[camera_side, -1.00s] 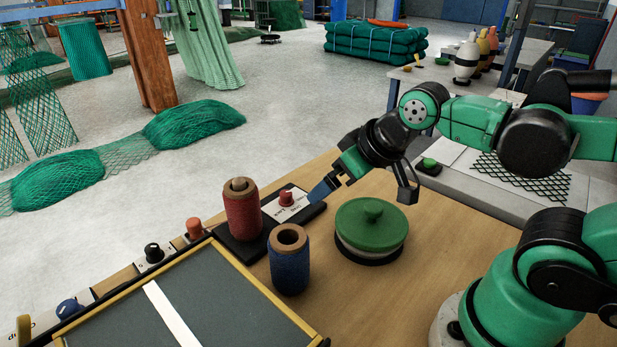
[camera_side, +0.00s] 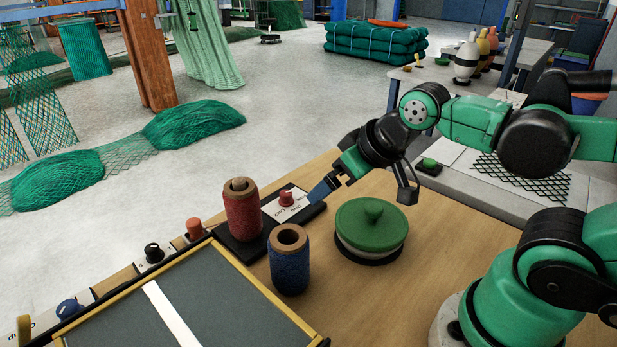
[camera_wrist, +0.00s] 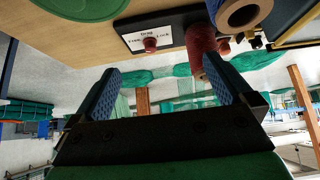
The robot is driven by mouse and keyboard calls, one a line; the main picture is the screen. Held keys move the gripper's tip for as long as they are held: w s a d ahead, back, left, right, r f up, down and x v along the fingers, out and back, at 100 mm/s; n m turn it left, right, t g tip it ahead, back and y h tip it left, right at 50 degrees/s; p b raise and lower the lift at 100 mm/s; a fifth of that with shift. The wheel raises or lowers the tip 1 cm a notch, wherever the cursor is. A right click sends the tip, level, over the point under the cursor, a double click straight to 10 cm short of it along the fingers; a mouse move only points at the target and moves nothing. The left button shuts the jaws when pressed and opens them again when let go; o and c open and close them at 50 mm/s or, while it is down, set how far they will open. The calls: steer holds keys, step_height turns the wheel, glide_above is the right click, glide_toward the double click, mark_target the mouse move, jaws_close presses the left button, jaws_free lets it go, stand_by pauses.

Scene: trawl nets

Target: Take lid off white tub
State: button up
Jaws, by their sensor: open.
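The white tub (camera_side: 366,253) stands on the wooden table, mostly hidden beneath its round green lid (camera_side: 355,227), which has a knob on top. The lid sits on the tub. Part of the green lid also shows at the top left of the wrist view (camera_wrist: 80,6). My gripper (camera_side: 325,190) is above and behind the tub in the side view, apart from the lid. Its two blue fingers are spread wide in the wrist view (camera_wrist: 165,88), with nothing held between them.
A red spool (camera_side: 242,210) stands on a black base beside a red knob (camera_side: 286,198) and label. A blue spool (camera_side: 289,265) stands left of the tub. A yellow-edged grey panel (camera_side: 215,300) fills the front left. Bare table lies right of the tub.

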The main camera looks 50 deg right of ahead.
steer(key=c, duration=0.3)
steer(key=n+g, duration=0.2)
steer(key=g, duration=0.3)
glide_above(374, 206)
steer(key=f, duration=0.3)
steer(key=shift+s+a, duration=0.1)
steer(key=shift+a, duration=0.15)
steer(key=shift+s+d+f+g, duration=0.1)
steer(key=shift+s+d+g, duration=0.1)
steer(key=shift+d+g, duration=0.1)
steer(key=shift+f, duration=0.15)
steer(key=shift+w+a+f, duration=0.1)
steer(key=shift+w+f, duration=0.05)
steer(key=shift+f, duration=1.15)
steer(key=shift+w+f, duration=0.1)
steer(key=shift+f, duration=1.2)
